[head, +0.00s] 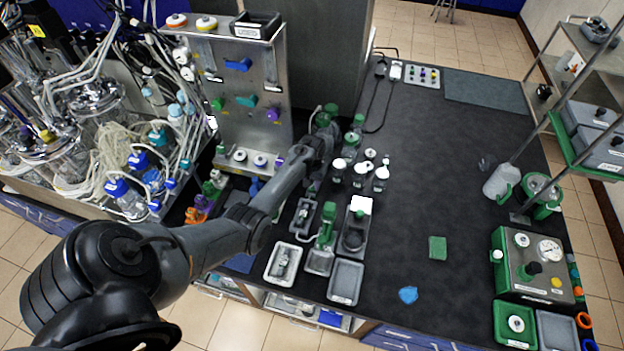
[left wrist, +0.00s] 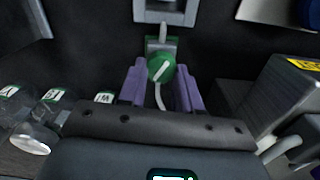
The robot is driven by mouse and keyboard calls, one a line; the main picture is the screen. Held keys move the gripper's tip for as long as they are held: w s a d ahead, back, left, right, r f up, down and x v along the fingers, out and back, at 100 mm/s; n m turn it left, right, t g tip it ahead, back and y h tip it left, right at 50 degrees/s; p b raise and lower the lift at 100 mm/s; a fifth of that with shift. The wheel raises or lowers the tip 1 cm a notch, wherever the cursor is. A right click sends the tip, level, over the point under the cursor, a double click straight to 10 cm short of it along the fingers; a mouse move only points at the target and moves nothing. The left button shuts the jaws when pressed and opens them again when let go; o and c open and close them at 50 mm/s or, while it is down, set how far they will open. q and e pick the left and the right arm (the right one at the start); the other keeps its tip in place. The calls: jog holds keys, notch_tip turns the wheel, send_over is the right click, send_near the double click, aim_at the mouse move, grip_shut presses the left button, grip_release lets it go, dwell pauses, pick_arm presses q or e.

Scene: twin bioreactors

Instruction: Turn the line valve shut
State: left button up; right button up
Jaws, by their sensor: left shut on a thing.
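The line valve (left wrist: 161,69) shows in the left wrist view as a round green knob with a white bar across it. The bar slants from lower left to upper right. A pale tube runs from the valve's top and another hangs below. My left gripper (left wrist: 161,84) has its two purple fingers on either side of the knob and is shut on it. In the head view my left gripper (head: 325,122) is at the back of the bench beside the steel panel, and the arm and wrist hide most of the valve. My right gripper is not in view.
The steel panel (head: 245,85) with coloured valves stands left of my gripper. White-capped bottles (head: 359,172) stand close on its right. Glass reactors with tangled tubing (head: 95,100) fill the far left. The dark bench top (head: 450,150) is mostly clear at centre right.

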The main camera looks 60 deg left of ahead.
pick_arm(q)
jog(key=m+p, duration=0.1)
jog(key=m, duration=0.1)
jog(key=shift+r+m, duration=0.15)
jog(key=shift+m, duration=0.25)
jog(key=m+p, duration=0.1)
jog(key=m, duration=0.1)
jog(key=shift+m, duration=0.4)
jog(key=m, duration=0.4)
jog(key=shift+d+p, duration=0.15)
jog(key=shift+p, duration=0.25)
jog(key=shift+m, duration=1.3)
jog(key=shift+d, duration=0.1)
jog(key=o, duration=1)
jog(key=shift+w, duration=0.1)
jog(key=shift+o, duration=0.2)
